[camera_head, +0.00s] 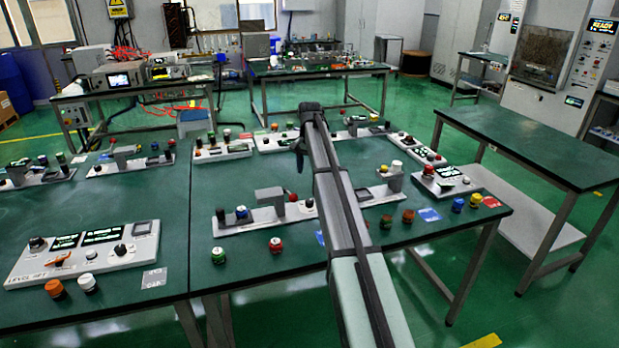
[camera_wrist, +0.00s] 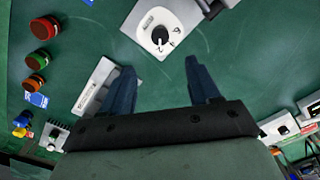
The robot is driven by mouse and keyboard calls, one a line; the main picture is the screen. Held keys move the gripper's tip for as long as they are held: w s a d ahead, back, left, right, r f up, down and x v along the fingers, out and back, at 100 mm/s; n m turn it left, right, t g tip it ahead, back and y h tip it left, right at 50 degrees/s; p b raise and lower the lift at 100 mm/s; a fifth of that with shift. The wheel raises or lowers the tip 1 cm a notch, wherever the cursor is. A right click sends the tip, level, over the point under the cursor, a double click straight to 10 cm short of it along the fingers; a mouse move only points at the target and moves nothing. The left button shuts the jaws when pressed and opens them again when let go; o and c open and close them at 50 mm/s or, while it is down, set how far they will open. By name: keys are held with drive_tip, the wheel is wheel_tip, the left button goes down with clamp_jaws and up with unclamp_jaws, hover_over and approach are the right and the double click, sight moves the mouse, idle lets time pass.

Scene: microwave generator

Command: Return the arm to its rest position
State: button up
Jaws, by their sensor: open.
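My gripper (camera_wrist: 160,65) shows in the wrist view with its two dark blue fingers spread apart and nothing between them. Green table surface (camera_wrist: 230,75) lies below the fingers. In the head view my arm reaches from the bottom centre out over the middle table (camera_head: 235,185). My gripper (camera_head: 300,155) is at the arm's far end, dark and small, pointing down above the table. Its fingertips are hard to make out there, and my arm hides part of the table behind it.
A white panel with a black knob (camera_wrist: 160,35) lies just ahead of the fingers in the wrist view. Red and green buttons (camera_wrist: 38,58) stand at left. In the head view, a large control panel (camera_head: 85,252) sits at left; the right-hand table (camera_head: 520,150) is bare.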

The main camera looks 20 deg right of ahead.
drive_tip(key=shift+r, duration=0.35)
